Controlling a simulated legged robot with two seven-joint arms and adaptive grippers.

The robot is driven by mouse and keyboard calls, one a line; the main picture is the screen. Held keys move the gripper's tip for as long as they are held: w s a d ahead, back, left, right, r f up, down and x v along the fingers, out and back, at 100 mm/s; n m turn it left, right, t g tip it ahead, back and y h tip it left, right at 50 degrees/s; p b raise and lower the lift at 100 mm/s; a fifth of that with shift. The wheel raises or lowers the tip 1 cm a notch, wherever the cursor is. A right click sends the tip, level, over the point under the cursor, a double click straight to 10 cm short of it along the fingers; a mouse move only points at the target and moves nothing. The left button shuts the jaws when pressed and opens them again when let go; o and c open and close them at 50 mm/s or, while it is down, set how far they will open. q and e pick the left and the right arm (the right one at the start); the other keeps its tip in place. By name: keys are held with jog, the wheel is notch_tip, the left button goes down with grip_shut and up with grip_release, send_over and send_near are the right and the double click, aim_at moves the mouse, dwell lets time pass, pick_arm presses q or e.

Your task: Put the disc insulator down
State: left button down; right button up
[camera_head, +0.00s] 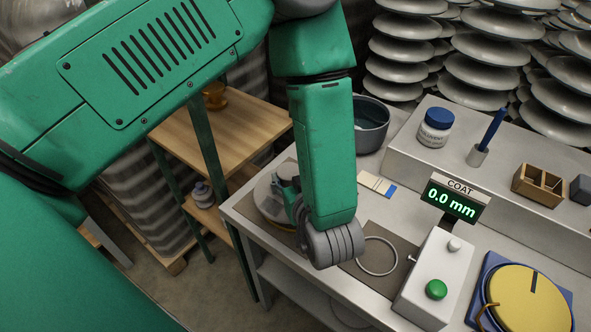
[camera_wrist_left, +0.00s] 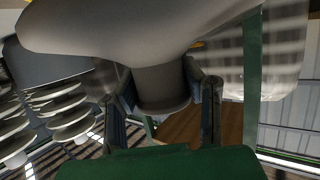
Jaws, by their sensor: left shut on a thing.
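My left gripper (camera_wrist_left: 163,92) is shut on the disc insulator (camera_wrist_left: 130,30). In the left wrist view its two fingers stand on either side of the insulator's grey cylindrical neck, and the wide pale disc spreads above them across the top of the picture. In the head view the gripper (camera_head: 287,192) shows beside my green forearm, at the left end of the workbench. The pale disc (camera_head: 264,196) shows there partly, behind the fingers and arm. Whether it touches the bench cannot be told. My right gripper is not in view.
The grey bench (camera_head: 300,268) holds a dark mat with a pale ring (camera_head: 378,256), a COAT display (camera_head: 456,199) reading 0.0 mm, a green-button box (camera_head: 420,285) and a yellow disc (camera_head: 528,298). A wooden shelf (camera_head: 235,125) stands left; insulator stacks (camera_head: 490,50) stand behind.

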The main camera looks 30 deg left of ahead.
aim_at(284, 184)
pick_arm(q)
jog(key=f, duration=0.1)
jog(key=a+f, duration=0.1)
jog(key=f, duration=0.1)
jog(key=shift+a, duration=0.2)
jog(key=shift+d+f, duration=0.1)
jog(key=shift+f, duration=0.25)
jog(key=shift+d, duration=0.5)
jog(key=shift+d+r, duration=0.1)
jog(key=shift+d, duration=0.2)
jog(key=shift+a+f+b, duration=0.2)
jog(key=shift+f+b, duration=0.1)
jog(key=c, duration=1.3)
grip_release()
jog(key=shift+a+f, duration=0.15)
jog(key=shift+a, duration=0.05)
jog(key=shift+o, duration=1.4)
jog(key=shift+a, duration=0.25)
jog(key=shift+d, duration=0.45)
jog(key=shift+s+d+r, duration=0.15)
jog(key=shift+d+r, duration=0.15)
jog(key=shift+r, duration=0.25)
jog(key=v, duration=1.1)
jog(key=shift+s+p, duration=0.15)
jog(key=shift+p, duration=0.15)
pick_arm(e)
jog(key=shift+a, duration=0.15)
